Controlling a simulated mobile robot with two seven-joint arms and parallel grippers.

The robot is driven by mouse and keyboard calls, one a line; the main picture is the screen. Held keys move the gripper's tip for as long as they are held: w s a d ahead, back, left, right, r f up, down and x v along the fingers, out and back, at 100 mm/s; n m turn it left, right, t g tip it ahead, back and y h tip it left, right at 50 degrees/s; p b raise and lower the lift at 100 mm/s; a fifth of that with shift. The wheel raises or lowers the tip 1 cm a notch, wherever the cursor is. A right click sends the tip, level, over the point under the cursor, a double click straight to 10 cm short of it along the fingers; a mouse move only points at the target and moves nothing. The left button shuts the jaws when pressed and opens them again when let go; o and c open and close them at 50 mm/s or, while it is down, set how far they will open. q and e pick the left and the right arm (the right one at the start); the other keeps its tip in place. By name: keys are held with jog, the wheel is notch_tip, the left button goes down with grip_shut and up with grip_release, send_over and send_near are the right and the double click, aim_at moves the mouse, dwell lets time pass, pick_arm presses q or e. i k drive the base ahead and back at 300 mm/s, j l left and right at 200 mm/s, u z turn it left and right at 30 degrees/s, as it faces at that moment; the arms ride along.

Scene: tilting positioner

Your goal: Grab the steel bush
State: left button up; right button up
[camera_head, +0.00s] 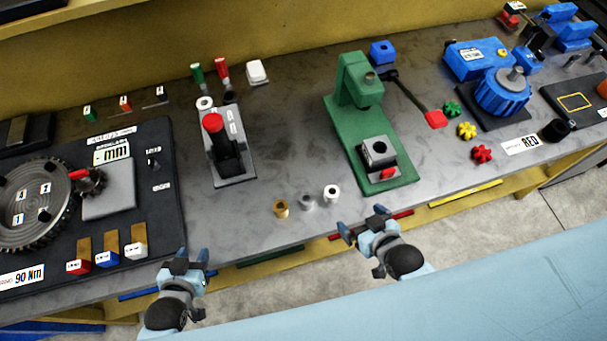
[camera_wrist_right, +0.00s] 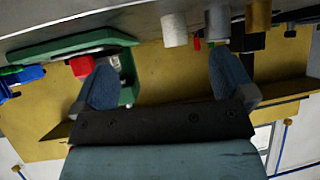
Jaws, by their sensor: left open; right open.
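The steel bush (camera_head: 307,202) is a small grey ring standing upright on the bench near its front edge, in the middle of a row of three bushes. A brass bush (camera_head: 281,208) stands to its left and a white bush (camera_head: 331,192) to its right. My right gripper (camera_head: 362,222) is open and empty at the front edge, to the right of and nearer than the row. In the right wrist view the steel bush (camera_wrist_right: 220,21) is beyond the fingers, between the white and brass bushes. My left gripper (camera_head: 193,257) is open and empty at the front edge, left of the row.
A green press (camera_head: 344,128) stands behind and right of the bushes. A black fixture with a red-topped lever (camera_head: 212,122) is behind left. A gear plate (camera_head: 120,185) fills the left, and a blue motor (camera_head: 502,95) is at right. Bare bench surrounds the bushes.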

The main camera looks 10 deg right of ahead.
aim_at(306, 196)
jog(key=k+l+u, duration=0.2)
jog(key=u, duration=0.15)
jog(key=k+l+u, duration=0.2)
jog(key=l+u, duration=0.15)
